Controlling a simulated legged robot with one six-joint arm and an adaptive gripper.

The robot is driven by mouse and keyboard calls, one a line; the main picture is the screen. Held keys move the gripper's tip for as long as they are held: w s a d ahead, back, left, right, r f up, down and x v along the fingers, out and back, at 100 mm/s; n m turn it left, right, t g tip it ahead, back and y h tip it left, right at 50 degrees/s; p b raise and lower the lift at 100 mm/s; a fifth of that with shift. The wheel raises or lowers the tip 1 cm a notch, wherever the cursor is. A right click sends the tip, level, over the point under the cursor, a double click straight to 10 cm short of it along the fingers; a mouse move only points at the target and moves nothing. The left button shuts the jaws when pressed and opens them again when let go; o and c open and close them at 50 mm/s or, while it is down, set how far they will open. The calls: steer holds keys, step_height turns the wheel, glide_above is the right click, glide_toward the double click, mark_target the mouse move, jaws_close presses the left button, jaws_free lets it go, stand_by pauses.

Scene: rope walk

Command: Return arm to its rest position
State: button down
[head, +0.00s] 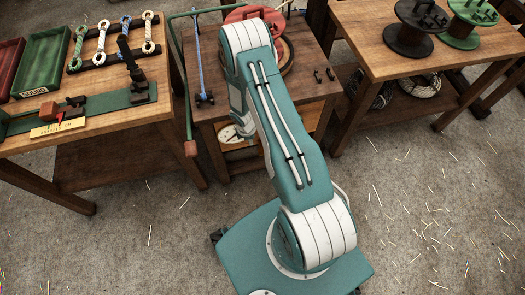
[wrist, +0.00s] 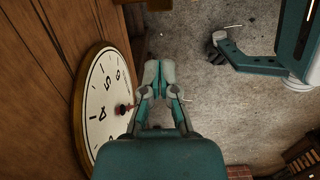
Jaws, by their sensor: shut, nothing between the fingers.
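My arm (head: 275,125) is teal and white and rises from my base toward the middle bench in the head view. My gripper is hidden there behind the arm. In the wrist view my gripper (wrist: 158,80) is shut and empty, its two fingertips together. It is just right of a round dial (wrist: 98,120) with black numerals and a wooden rim.
The middle bench (head: 318,88) carries a red reel (head: 248,13). The left bench (head: 112,135) holds trays, rope samples and a green gauge bar. The right bench (head: 365,38) holds a dark spool (head: 408,40) and a green spool (head: 465,38). The floor (head: 435,200) is open with scattered straw.

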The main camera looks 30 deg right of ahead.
step_height(320, 180, up, 2)
steer(key=shift+a+r, duration=0.1)
stand_by(0.5)
step_height(320, 180, up, 33)
steer(key=a+m+t, duration=0.3)
steer(key=m, duration=0.4)
steer(key=s+a+r+m+t, duration=0.1)
steer(key=s+a+r+m, duration=0.2)
steer(key=s+r, duration=0.6)
steer(key=s+a+r+m+t+y, duration=0.1)
steer(key=s+a+r+m+t, duration=0.1)
steer(key=s+r, duration=0.7)
steer(key=s+a+m, duration=0.1)
steer(key=s+m, duration=0.1)
steer(key=shift+m, duration=0.3)
